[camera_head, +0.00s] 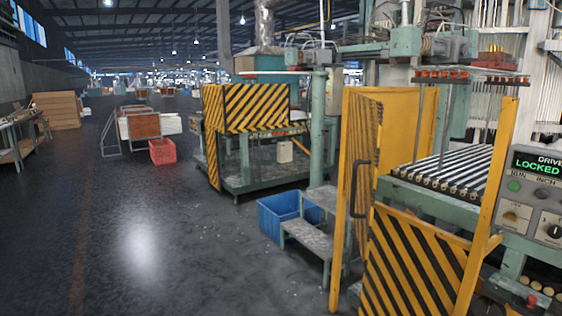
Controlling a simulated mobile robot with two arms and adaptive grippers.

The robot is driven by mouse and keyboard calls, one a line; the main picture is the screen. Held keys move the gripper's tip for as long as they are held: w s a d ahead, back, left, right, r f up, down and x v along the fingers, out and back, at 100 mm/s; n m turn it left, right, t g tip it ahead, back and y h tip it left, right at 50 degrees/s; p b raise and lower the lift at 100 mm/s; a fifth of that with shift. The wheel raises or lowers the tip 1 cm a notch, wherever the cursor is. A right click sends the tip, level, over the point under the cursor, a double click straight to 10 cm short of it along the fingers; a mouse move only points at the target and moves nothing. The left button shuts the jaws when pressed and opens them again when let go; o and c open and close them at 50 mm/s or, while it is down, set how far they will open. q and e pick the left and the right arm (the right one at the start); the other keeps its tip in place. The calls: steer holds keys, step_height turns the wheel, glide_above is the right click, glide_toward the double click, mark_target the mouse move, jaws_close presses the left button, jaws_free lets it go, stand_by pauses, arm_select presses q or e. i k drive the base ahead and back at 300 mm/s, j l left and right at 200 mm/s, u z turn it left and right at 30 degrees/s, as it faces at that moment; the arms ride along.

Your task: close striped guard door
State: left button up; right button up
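The guard of the near machine has a yellow frame. A tall yellow door-like panel (365,135) with a dark upright handle (355,190) stands at its left side, angled to the front. A yellow and black striped panel (412,262) covers the lower front. Above it the opening is uncovered, and the roller bed (445,172) shows through. I cannot tell how the striped panel and the handled panel are joined. Neither of my grippers is in view.
A control panel (535,200) at the right edge reads "LOCKED" in green. A grey step stool (308,235) and a blue bin (285,213) stand left of the guard. Another striped machine (255,108) stands behind. The floor (150,245) at left is clear.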

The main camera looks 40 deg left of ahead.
mark_target(365, 143)
steer(key=k+j+u, duration=0.2)
steer(key=j, duration=0.15)
steer(key=j+u, duration=0.15)
steer(key=j, duration=0.25)
steer(key=k+j+u, duration=0.2)
steer(key=j, duration=0.2)
